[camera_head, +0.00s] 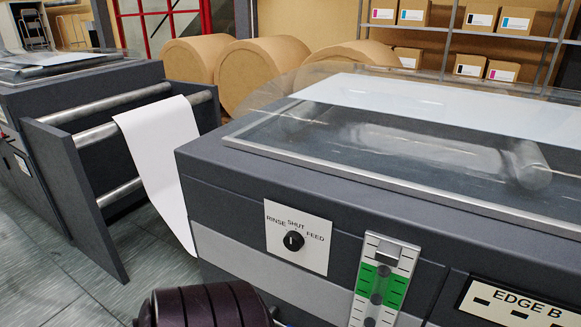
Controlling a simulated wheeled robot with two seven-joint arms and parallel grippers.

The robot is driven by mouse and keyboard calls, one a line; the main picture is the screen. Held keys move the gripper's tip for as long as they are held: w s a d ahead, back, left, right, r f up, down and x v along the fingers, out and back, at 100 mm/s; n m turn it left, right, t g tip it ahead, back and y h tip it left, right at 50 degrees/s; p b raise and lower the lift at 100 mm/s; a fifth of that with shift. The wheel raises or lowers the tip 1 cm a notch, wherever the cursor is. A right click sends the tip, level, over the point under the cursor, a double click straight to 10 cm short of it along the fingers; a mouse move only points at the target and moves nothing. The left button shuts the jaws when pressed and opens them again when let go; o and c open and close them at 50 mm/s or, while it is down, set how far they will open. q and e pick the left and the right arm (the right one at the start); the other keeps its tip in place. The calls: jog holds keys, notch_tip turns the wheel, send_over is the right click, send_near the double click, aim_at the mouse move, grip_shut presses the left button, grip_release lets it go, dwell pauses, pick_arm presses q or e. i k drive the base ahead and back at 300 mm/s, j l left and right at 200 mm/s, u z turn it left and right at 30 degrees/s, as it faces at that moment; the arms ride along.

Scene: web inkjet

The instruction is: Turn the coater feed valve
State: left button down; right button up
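The coater feed valve is a small round black knob (293,241) on a white label plate (298,237) on the front of the dark grey machine. The plate reads RINSE on the left, SHUT at the top and FEED on the right. A short white mark on the knob stands about upright, toward SHUT. Nothing touches the knob. Neither of my grippers shows in the head view. A dark ribbed rounded shape at the bottom edge, below the plate, shows no fingers.
A gauge with a green band (382,283) is right of the valve plate, then an EDGE B panel (515,304). A clear cover (400,140) tops the machine. A white paper web (160,150) hangs over rollers at left. Paper rolls (265,70) stand behind.

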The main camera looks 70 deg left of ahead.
aim_at(293, 241)
jog(key=u, duration=2.05)
